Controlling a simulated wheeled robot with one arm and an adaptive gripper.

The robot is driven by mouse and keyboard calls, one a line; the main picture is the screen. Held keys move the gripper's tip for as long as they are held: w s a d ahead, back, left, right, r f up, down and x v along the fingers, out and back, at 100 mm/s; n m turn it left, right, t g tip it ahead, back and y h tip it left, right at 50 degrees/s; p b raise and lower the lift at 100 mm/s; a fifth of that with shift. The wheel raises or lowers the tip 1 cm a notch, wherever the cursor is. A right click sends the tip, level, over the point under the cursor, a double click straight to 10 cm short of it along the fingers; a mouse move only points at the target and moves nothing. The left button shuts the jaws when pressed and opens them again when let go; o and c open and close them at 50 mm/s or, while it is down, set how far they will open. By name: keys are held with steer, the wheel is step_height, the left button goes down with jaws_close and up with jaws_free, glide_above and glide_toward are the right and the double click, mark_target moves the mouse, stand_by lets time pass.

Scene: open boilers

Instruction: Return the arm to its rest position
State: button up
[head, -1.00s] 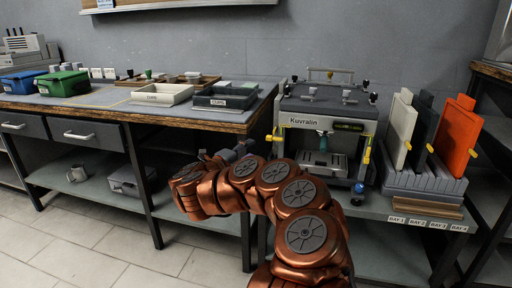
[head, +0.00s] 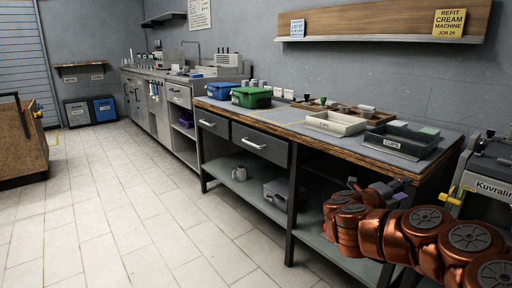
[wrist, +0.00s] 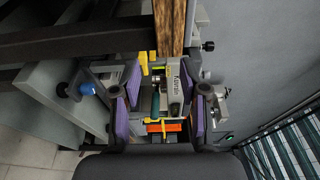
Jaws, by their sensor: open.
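My copper arm (head: 420,240) is folded low at the right of the head view, in front of the workbench. My gripper (wrist: 160,118) shows in the wrist view with its two purple-padded fingers spread apart. Nothing is held between the pads; the grey Kuvralin machine (wrist: 173,88) shows in the gap behind them. The Kuvralin machine (head: 490,172) is cut off at the right edge there.
The workbench (head: 345,150) carries a blue bin (head: 221,91), a green bin (head: 251,97), a pale tray (head: 335,124) and a dark tray (head: 401,140). A mug (head: 240,173) stands on its lower shelf. The tiled floor (head: 130,200) at the left is clear.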

steer(key=w+a+r+n+t+y+p, duration=0.45)
steer(key=a+r, duration=0.35)
steer(key=r, duration=0.2)
steer(key=w+a+r+n+t+y+p, duration=0.4)
steer(key=a+r+n+t, duration=0.15)
steer(key=a+r, duration=0.35)
steer(key=s+a+r+n+y+p, duration=0.45)
steer(key=a+n+y, duration=0.2)
steer(key=a, duration=0.35)
steer(key=s+a+r+n+y+p, duration=0.3)
steer(key=a+r+n+y+p, duration=0.3)
steer(key=a, duration=0.3)
steer(key=s+a+f+n+g+p, duration=0.2)
steer(key=s+n+g+p, duration=0.25)
steer(key=s, duration=0.45)
steer(key=s+a+f+n+g+p, duration=0.25)
steer(key=s+n+g+p, duration=0.2)
steer(key=s, duration=0.45)
steer(key=s+d+g+h+p, duration=0.2)
steer(key=s+d+g+p, duration=0.2)
steer(key=s, duration=0.8)
steer(key=s+d+g+h+p, duration=0.2)
steer(key=s+d+g+p, duration=0.3)
steer(key=s, duration=0.8)
steer(key=d, duration=0.3)
steer(key=shift+d+r+n, duration=0.25)
steer(key=shift+n, duration=0.1)
